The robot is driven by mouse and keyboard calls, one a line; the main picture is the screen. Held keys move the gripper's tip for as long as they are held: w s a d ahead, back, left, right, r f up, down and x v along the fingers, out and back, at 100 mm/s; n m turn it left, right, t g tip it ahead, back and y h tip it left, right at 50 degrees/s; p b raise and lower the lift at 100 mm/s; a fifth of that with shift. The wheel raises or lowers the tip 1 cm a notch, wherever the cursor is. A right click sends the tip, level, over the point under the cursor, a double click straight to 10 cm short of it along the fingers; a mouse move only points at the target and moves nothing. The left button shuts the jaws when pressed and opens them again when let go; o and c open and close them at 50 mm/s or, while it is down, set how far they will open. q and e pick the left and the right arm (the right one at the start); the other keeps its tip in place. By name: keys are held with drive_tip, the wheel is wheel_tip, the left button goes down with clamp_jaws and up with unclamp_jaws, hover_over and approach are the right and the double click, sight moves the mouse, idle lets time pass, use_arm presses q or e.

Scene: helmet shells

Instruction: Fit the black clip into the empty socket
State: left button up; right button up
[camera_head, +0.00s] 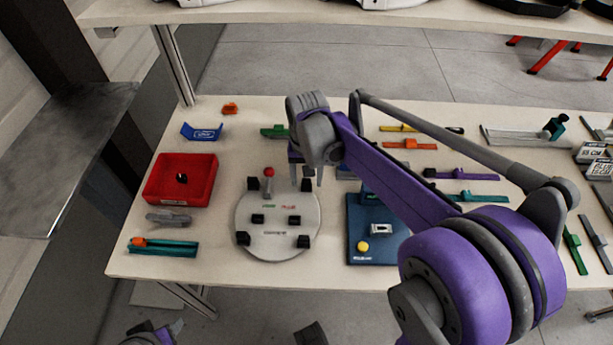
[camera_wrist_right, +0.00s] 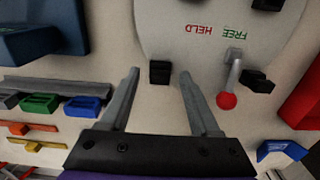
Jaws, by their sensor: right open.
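A round grey plate (camera_head: 277,205) carries several black blocks, a lever with a red knob (camera_head: 269,172) and the words FREE and HELD. I cannot tell which block is a clip and which is a socket. A small black piece (camera_head: 181,178) sits in the red tray (camera_head: 205,190) to the left. My right gripper (camera_head: 306,178) is open over the plate's far right edge. In the right wrist view its fingers (camera_wrist_right: 158,75) stand apart, with one black block (camera_wrist_right: 160,72) in line between their tips. I cannot tell whether they touch it.
A blue board (camera_head: 363,222) with a yellow button stands right of the plate. A grey piece (camera_head: 168,219) and a teal rail (camera_head: 165,249) lie at the left. Coloured bars and a blue bracket (camera_head: 202,132) lie at the back. A shelf (camera_head: 300,12) runs behind.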

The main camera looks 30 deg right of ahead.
sight(306, 183)
wheel_tip(306, 183, up, 11)
drive_tip(key=p, duration=0.1)
idle(0.4)
idle(0.4)
drive_tip(key=s+a+f+n+t+p, duration=0.2)
drive_tip(key=s+a+n+p, duration=0.1)
drive_tip(key=s, duration=0.4)
drive_tip(key=s+a+f+n+t+p, duration=0.2)
drive_tip(key=s+a+n+t+p, duration=0.1)
drive_tip(key=s, duration=0.5)
drive_tip(key=shift+s+a+f+p, duration=0.3)
drive_tip(key=shift+a+p, duration=0.1)
drive_tip(key=shift+p, duration=0.05)
